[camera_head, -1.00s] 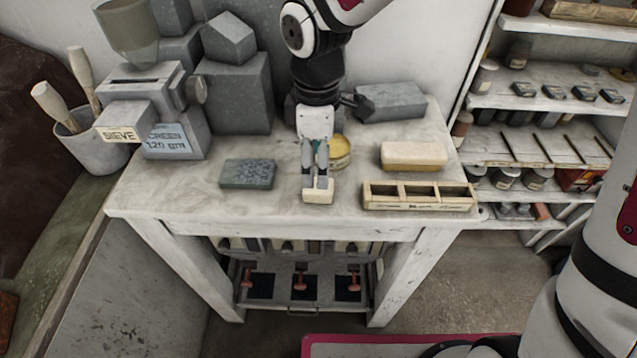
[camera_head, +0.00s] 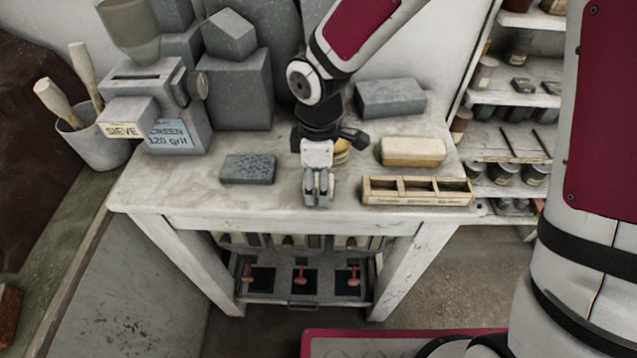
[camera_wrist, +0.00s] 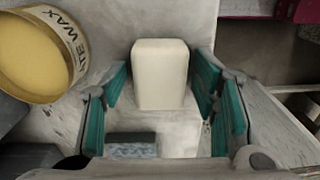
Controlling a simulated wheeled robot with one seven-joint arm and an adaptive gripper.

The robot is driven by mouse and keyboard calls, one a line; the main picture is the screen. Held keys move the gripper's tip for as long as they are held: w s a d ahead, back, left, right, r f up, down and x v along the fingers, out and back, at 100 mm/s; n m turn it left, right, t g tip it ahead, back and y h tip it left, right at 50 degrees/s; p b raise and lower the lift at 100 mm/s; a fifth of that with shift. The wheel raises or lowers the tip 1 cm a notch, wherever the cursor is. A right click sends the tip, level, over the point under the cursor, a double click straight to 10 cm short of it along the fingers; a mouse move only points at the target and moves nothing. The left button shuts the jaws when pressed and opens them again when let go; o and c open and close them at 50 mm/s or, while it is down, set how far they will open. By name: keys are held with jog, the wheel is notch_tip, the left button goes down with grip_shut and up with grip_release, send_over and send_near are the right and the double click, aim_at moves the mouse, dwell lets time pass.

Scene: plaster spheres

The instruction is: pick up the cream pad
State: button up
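The cream pad (camera_wrist: 160,75), a small pale block with rounded edges, lies between my gripper's fingers in the wrist view. My gripper (camera_wrist: 163,85) is open, with a finger on each side of the pad and a narrow gap showing at each side. In the head view my gripper (camera_head: 318,198) points down at the front middle of the worktable (camera_head: 270,205). There its fingers hide the pad.
A yellow wax tin (camera_wrist: 40,55) stands close by, partly behind my gripper in the head view. A larger cream block (camera_head: 412,152) and a divided wooden tray (camera_head: 417,191) lie to the right. A grey-green block (camera_head: 248,168) lies to the left.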

jog(key=c, duration=0.6)
jog(key=shift+o, duration=0.2)
jog(key=shift+r, duration=0.1)
jog(key=shift+r, duration=0.4)
jog(key=r, duration=0.2)
jog(key=shift+s+d+r, duration=0.15)
jog(key=shift+s+r, duration=0.2)
jog(key=shift+r, duration=0.05)
jog(key=s+d, duration=0.2)
jog(key=s, duration=0.5)
jog(key=s+d+r+p, duration=0.1)
jog(key=s+d, duration=0.2)
jog(key=s, duration=0.4)
jog(key=shift+s+r, duration=0.15)
jog(key=shift+s, duration=0.05)
